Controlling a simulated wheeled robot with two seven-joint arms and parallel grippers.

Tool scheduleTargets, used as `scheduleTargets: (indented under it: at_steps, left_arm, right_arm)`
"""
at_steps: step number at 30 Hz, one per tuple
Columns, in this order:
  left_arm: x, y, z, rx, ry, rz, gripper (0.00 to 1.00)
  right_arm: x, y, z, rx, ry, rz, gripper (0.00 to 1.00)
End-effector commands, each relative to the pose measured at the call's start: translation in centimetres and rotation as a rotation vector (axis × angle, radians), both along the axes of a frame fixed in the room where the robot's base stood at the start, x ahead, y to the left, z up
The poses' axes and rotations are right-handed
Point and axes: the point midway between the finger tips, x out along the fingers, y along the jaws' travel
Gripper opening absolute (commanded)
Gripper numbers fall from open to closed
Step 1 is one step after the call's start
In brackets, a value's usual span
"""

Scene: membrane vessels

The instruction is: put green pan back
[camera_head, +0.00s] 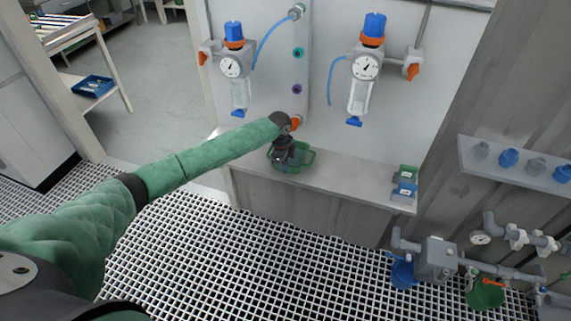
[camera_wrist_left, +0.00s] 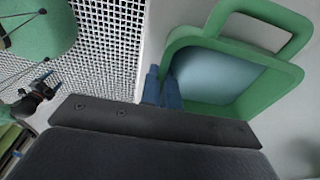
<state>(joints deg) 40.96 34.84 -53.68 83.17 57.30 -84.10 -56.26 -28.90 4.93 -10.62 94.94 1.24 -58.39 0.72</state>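The green pan (camera_head: 304,159) is at the white ledge below the left filter unit; I cannot tell whether it rests there. In the left wrist view it is a green tray (camera_wrist_left: 283,85) with a loop handle and a bluish-grey inside. My left gripper (camera_head: 287,158) reaches down onto its left side. In the wrist view the blue fingers (camera_wrist_left: 162,90) sit close together astride the pan's near left rim and look closed on it. A dark gripper with blue tips, seemingly my right one, shows small at the wrist view's left edge (camera_wrist_left: 40,83); its opening is unclear.
The ledge (camera_head: 345,181) is clear to the right up to a small green bin (camera_head: 406,173) and blue bin (camera_head: 404,190). Two gauge filter units (camera_head: 233,67) (camera_head: 365,68) hang above. A blue container (camera_head: 403,273) and another green container (camera_head: 486,294) are under piping at lower right.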

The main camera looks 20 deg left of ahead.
Motion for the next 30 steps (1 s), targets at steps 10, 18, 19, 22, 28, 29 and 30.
scheduleTargets:
  at_steps: [10, 18, 19, 22, 28, 29, 30]
  left_arm:
    - [0.08, -0.02, -0.08, 0.0, -0.001, 0.0, 0.0]
    - [0.03, -0.01, -0.35, 0.0, 0.0, 0.0, 0.25]
    - [0.03, -0.01, -0.35, 0.0, 0.0, 0.0, 0.25]
    - [0.03, -0.01, -0.35, 0.0, 0.0, 0.0, 0.25]
    - [0.06, 0.02, 0.0, 0.0, -0.001, 0.0, 0.25]
    - [0.07, 0.05, 0.17, 0.0, -0.001, 0.0, 0.25]
    - [0.08, 0.1, 0.51, 0.001, -0.001, -0.001, 0.25]
  right_arm:
    - [-0.05, -0.07, -0.36, -0.001, -0.001, 0.0, 0.69]
    - [0.0, -0.05, -0.27, -0.001, -0.001, 0.0, 0.69]
    - [0.01, -0.05, -0.27, -0.001, -0.001, 0.0, 0.69]
    - [0.02, -0.05, -0.27, -0.001, -0.001, 0.0, 0.69]
    - [0.01, -0.06, -0.4, -0.001, -0.001, 0.0, 0.69]
    - [-0.01, -0.06, -0.53, -0.001, 0.0, 0.0, 0.69]
    - [-0.05, -0.07, -0.61, -0.002, 0.004, 0.0, 0.69]
